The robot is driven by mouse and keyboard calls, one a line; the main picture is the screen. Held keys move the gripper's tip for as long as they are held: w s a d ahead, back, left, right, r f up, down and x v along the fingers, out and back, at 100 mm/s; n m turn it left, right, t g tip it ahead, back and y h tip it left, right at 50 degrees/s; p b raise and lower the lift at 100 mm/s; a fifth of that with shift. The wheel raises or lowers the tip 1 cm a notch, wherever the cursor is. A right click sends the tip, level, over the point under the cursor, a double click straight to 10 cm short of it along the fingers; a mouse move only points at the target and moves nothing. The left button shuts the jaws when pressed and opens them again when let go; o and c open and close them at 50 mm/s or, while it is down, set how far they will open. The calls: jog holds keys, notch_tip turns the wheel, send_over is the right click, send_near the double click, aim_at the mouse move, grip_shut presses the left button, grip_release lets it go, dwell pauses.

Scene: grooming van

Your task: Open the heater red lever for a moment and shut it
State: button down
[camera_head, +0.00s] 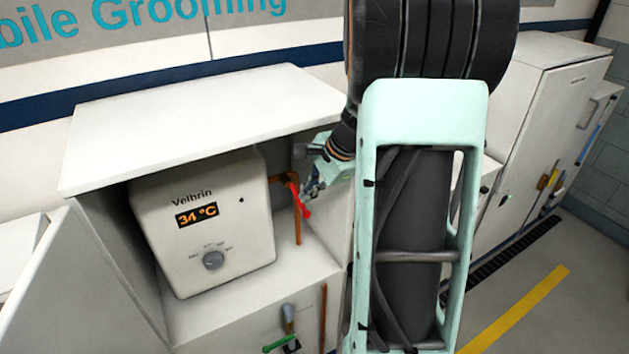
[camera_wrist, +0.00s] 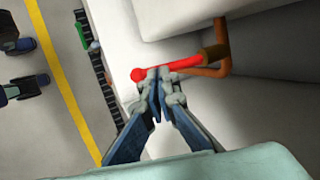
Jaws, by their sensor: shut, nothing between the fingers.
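The white heater (camera_head: 205,222) stands in an open cabinet and its display reads 34 °C. A copper pipe leaves its right side and carries the red lever (camera_head: 300,200), which slants downward in the head view. In the wrist view the red lever (camera_wrist: 180,67) runs from the brass valve (camera_wrist: 214,53) on the right to a round red knob end on the left. My gripper (camera_head: 312,186) is beside the lever. In the wrist view my gripper (camera_wrist: 160,76) is shut, its fingertips at the lever's near side. I cannot tell whether they touch it.
The cabinet top (camera_head: 205,115) overhangs the heater, and the right cabinet wall is close to my gripper. A green-handled valve (camera_head: 281,342) sits lower on the front. A tall white cabinet (camera_head: 540,120) stands at the right. Floor with a yellow line (camera_head: 515,308) is clear there.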

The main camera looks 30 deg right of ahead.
jog(key=shift+w+a+f, duration=0.15)
jog(key=shift+w+f, duration=0.1)
jog(key=shift+f, duration=0.3)
jog(key=shift+f+b, duration=0.2)
jog(key=shift+b, duration=0.35)
jog(key=shift+t+b, duration=0.3)
jog(key=shift+b, duration=0.45)
